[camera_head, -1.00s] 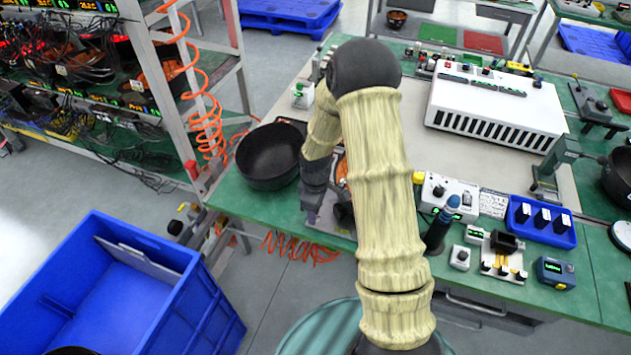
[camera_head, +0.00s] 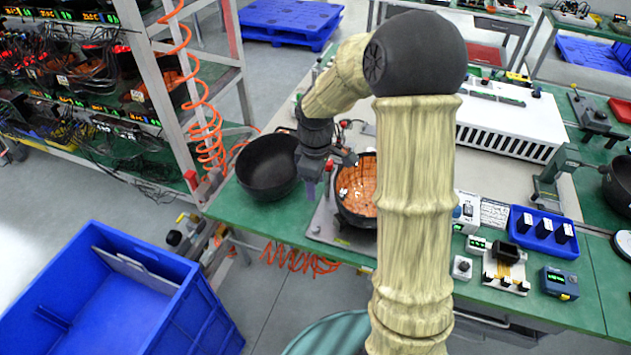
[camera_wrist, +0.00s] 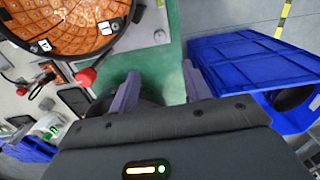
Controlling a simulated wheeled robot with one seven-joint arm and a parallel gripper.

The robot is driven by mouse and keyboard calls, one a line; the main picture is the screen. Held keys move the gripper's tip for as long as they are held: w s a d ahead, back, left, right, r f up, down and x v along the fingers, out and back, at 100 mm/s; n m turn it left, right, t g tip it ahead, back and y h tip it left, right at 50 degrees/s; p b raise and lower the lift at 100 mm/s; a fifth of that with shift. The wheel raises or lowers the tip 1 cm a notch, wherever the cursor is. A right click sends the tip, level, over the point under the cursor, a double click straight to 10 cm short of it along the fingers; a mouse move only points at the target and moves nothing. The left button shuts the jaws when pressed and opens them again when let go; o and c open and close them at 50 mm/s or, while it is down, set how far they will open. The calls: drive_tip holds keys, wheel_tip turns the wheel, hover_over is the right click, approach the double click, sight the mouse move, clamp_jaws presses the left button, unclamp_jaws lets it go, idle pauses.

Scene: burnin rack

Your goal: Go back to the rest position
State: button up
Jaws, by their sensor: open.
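My gripper (camera_head: 312,190) hangs at the front edge of the green workbench, between a black bowl and an orange-lined pan. In the wrist view my gripper (camera_wrist: 160,85) shows two purple-grey fingers spread apart with nothing between them. The pan (camera_head: 357,190) has an orange patterned inside and sits on a plate on the bench, partly hidden by my arm. It also shows in the wrist view (camera_wrist: 75,22) at upper left, apart from the fingers. The black bowl (camera_head: 268,168) stands on the bench to the left of my gripper.
A blue crate (camera_head: 120,290) stands on the floor at lower left. A rack (camera_head: 190,110) with wired units and a coiled orange hose is at upper left. Instruments and a blue tray (camera_head: 545,230) lie on the right of the bench. Floor between crate and bench is open.

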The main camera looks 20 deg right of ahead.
idle(0.4)
drive_tip(key=s+r+m+t, duration=0.2)
drive_tip(key=s+r+m, duration=0.1)
drive_tip(key=s+m, duration=0.8)
drive_tip(key=s, duration=0.4)
drive_tip(key=shift+s+a+t, duration=0.15)
drive_tip(key=shift+a+t, duration=0.15)
drive_tip(key=shift+a, duration=0.05)
drive_tip(key=shift+c, duration=1.3)
